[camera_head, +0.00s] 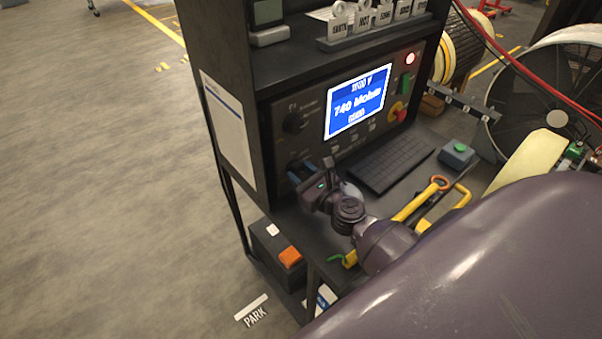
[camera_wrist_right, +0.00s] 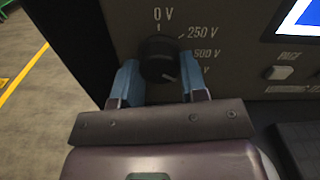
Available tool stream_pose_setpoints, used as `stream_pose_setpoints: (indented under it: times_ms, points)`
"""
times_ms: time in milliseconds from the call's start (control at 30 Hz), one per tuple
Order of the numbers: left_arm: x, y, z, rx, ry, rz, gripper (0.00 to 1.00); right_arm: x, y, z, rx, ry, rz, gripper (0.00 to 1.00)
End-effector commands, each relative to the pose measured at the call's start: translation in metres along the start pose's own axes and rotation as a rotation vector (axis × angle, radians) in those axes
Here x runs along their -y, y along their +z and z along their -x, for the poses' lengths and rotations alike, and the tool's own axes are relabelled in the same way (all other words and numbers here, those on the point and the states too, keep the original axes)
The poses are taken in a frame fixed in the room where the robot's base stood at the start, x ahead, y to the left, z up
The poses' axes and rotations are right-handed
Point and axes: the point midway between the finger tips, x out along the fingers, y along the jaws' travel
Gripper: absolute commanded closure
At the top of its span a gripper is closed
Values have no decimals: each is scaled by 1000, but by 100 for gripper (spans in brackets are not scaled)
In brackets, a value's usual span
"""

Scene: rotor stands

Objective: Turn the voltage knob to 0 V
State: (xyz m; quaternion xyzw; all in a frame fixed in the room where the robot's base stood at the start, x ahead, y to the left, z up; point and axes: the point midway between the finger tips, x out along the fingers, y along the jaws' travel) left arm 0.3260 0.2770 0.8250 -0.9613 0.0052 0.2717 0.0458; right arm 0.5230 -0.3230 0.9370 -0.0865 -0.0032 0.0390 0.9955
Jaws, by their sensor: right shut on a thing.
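The voltage knob (camera_wrist_right: 158,60) is a round black dial on the dark panel, seen in the right wrist view. Labels 0 V, 250 V and 500 V run from its top down its right side; lower labels are hidden. A small light mark shows near the knob's lower right edge, away from the 0 V label at the top. My right gripper (camera_wrist_right: 157,82) has its blue fingers on the knob's left and right sides, shut on it. In the head view, my right gripper (camera_head: 300,172) is at the panel's lower left and largely hides the knob. My left gripper is not in view.
A lit blue screen (camera_head: 358,101) reads about 749 Mohm; its top line is blurred. Another knob (camera_head: 295,122) sits above the gripper.

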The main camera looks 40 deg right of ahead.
Motion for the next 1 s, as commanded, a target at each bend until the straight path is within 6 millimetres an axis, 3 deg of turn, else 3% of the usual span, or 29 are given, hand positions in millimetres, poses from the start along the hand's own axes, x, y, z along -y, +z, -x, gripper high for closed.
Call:
stream_pose_setpoints:
  times_ms: [1000]
  points:
    - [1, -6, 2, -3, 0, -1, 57, 2, 2, 0, 0, 0, 899, 84]
